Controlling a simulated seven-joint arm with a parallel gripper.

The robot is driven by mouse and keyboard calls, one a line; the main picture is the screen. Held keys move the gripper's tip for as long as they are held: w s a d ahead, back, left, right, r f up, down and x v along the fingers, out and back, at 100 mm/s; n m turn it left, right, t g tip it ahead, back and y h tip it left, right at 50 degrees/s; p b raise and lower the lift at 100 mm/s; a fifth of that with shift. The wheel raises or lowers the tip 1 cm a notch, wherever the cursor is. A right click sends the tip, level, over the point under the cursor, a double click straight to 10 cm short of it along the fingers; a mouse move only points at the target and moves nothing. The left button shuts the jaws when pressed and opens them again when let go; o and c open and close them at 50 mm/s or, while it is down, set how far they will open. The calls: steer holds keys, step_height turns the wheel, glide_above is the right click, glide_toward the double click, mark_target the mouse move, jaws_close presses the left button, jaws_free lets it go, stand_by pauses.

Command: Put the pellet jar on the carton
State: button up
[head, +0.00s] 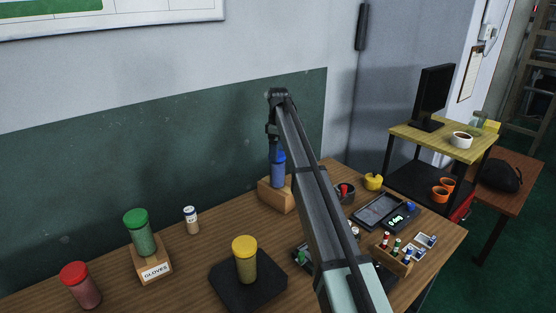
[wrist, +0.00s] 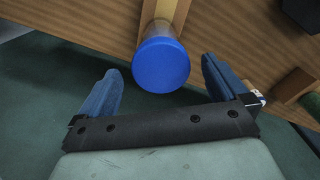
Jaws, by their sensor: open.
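A jar with a blue lid and blue contents (head: 278,174) stands upright on a light brown box (head: 268,196) near the wall. Its lid (wrist: 161,64) faces the wrist camera. My gripper (wrist: 161,68) is open over this jar, with the lid between its blue fingertips and gaps on both sides. Other jars are a green-lidded one (head: 142,240) on a box marked GLOVES (head: 153,273), a yellow-lidded one (head: 246,267) on a black pad (head: 222,283), and a red-lidded one (head: 85,290). I cannot tell which is the pellet jar or the carton.
A small white bottle (head: 191,219) stands behind the jars. Right of my arm are a scale (head: 402,217), a yellow object (head: 373,181) and a wooden rack of small vials (head: 391,258). The wooden table (head: 205,250) is bare between the boxes.

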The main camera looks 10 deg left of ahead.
step_height(320, 180, up, 6)
steer(key=shift+f, duration=0.15)
steer(key=shift+d, duration=0.1)
stand_by(0.5)
